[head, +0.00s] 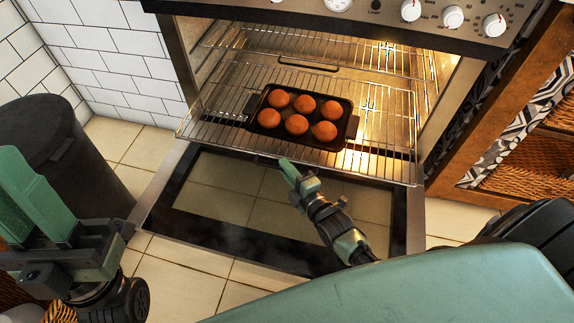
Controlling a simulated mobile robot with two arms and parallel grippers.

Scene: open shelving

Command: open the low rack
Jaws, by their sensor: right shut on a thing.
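The oven's low wire rack (220,128) reaches out of the oven over the lowered door. A dark tray (341,133) with several round brown buns (297,124) sits on it. My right gripper (285,166) is shut on the front edge of this rack, near its middle; the fingertips partly hide the wire there. My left gripper (45,215) is at the far left, away from the rack and near the dark bin. Its jaw gap does not show clearly.
The oven door (205,232) lies open below the rack. Another wire rack (345,50) is higher inside the lit oven. Knobs (453,17) line the panel above. A dark bin (45,135) stands left; wooden shelving with baskets (515,165) stands right.

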